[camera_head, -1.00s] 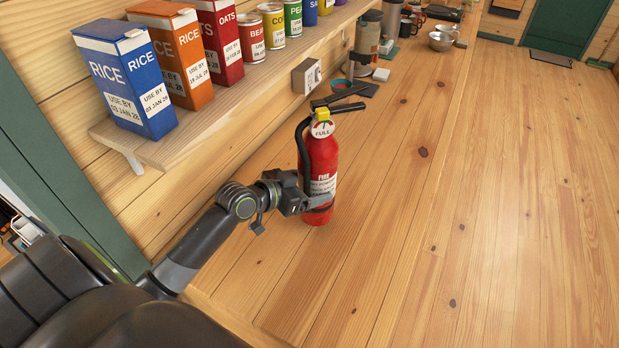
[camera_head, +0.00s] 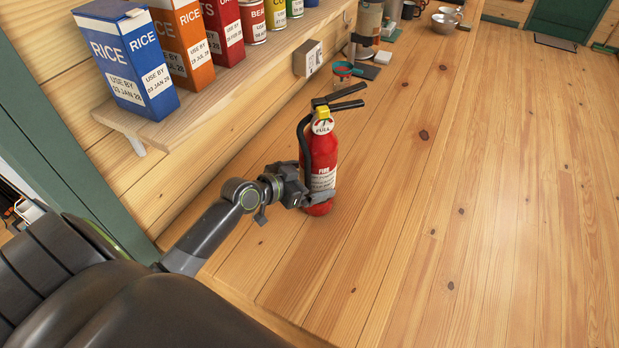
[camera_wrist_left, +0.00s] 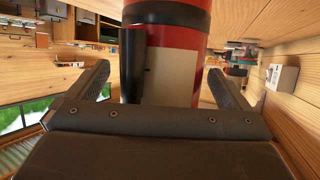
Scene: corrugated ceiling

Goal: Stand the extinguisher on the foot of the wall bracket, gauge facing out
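The red fire extinguisher (camera_head: 325,154) stands near upright at the middle of the head view, over the plank surface. Its black lever and handle are on top, and the round gauge (camera_head: 323,127), with "FULL" below it, faces the head camera. I cannot tell whether its base touches the wood. My left gripper (camera_head: 318,197) has its fingers around the lower body. I see no wall bracket. My right gripper is out of view.
A wall shelf (camera_head: 205,105) with a blue rice box (camera_head: 127,62), other boxes and cans overhangs at the left. A small white wall box (camera_head: 308,58) sits below it. A tin (camera_head: 342,72), cups and bowls (camera_head: 445,22) stand farther back. The planks right of the extinguisher are clear.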

